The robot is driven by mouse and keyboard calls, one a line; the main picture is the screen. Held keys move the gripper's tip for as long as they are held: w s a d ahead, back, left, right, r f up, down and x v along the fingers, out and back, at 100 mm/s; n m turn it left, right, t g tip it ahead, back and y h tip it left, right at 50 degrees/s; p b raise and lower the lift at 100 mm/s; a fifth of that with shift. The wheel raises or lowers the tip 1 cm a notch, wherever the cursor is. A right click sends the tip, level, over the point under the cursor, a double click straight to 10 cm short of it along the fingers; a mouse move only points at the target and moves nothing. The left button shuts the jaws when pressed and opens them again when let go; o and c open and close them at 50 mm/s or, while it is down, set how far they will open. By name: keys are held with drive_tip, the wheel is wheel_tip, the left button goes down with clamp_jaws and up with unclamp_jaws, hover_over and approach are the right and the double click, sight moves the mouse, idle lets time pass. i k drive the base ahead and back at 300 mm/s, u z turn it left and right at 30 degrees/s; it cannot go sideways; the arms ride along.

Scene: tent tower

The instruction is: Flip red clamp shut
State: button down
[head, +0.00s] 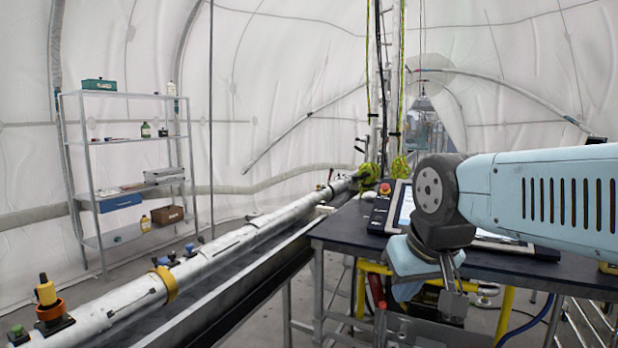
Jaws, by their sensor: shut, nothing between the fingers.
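A red handle (375,288) shows below the front edge of the dark table, left of my gripper. It looks like the handle of the red clamp, but it is small and I cannot tell whether the clamp is open or shut. My gripper (453,305) hangs down in front of the table at the right, below the light blue arm. It is shut and empty, apart from the red handle. A grey metal part (410,328) stands just below and beside the handle.
The dark table (345,225) carries a control box with a red button (385,188) and a tablet (402,205). A long white tube (225,243) lies on a rail at the left. A metal shelf (120,93) stands further left. Yellow bars (505,318) are below the table.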

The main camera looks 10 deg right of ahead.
sight(331, 187)
drive_tip(key=u, duration=0.4)
drive_tip(key=i, duration=2.05)
drive_tip(key=z, duration=0.5)
